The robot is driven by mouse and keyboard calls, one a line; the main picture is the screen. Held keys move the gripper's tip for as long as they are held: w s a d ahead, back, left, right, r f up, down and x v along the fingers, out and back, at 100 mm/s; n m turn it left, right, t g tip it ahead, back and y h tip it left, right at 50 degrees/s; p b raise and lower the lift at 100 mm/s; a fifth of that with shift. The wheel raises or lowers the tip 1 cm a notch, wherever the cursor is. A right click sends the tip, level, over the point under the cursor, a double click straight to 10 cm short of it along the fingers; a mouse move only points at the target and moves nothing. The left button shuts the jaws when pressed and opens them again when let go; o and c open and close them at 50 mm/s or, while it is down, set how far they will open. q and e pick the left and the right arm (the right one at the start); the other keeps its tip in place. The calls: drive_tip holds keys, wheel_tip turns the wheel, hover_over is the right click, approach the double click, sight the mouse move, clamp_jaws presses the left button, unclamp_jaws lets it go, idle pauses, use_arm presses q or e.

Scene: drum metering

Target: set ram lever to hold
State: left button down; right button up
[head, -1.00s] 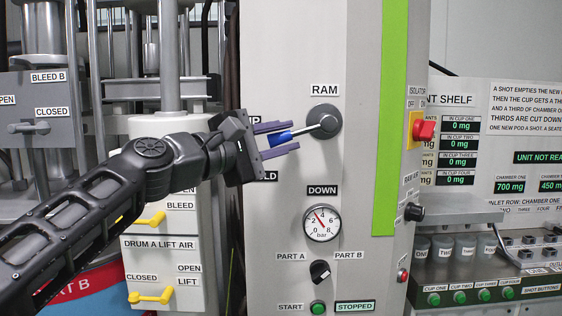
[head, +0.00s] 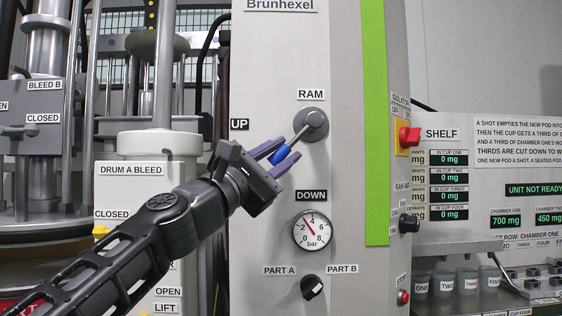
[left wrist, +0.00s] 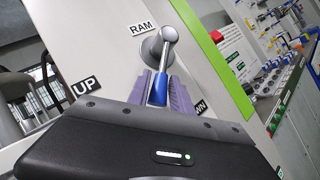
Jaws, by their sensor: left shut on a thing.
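The ram lever (head: 304,137) is a silver rod with a blue grip on a grey round hub, under the RAM label (head: 310,94). It slants down and left from the hub, between the UP label (head: 239,124) and the DOWN label (head: 311,195). My left gripper (head: 283,154) is shut on the blue grip with its purple fingers. In the left wrist view the lever's blue grip (left wrist: 158,90) sits between the fingers. The HOLD label is hidden behind my gripper or arm. My right gripper is not in view.
A pressure gauge (head: 312,231) and the PART A/PART B knob (head: 312,287) sit below on the panel. A red isolator knob (head: 409,137) and a black knob (head: 409,223) stick out at the right. The drum lift with its columns (head: 164,75) stands at the left.

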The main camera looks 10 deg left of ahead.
use_arm(q)
drive_tip(key=c, duration=1.1)
unclamp_jaws()
drive_tip(key=shift+c, duration=0.2)
drive_tip(key=shift+s, duration=0.1)
drive_tip(key=b+v, duration=0.3)
drive_tip(key=v, duration=0.4)
drive_tip(key=shift+f, duration=0.1)
drive_tip(key=shift+s+a+f+b, duration=0.15)
drive_tip(key=shift+s+a+b, duration=0.05)
drive_tip(key=shift+b, duration=0.1)
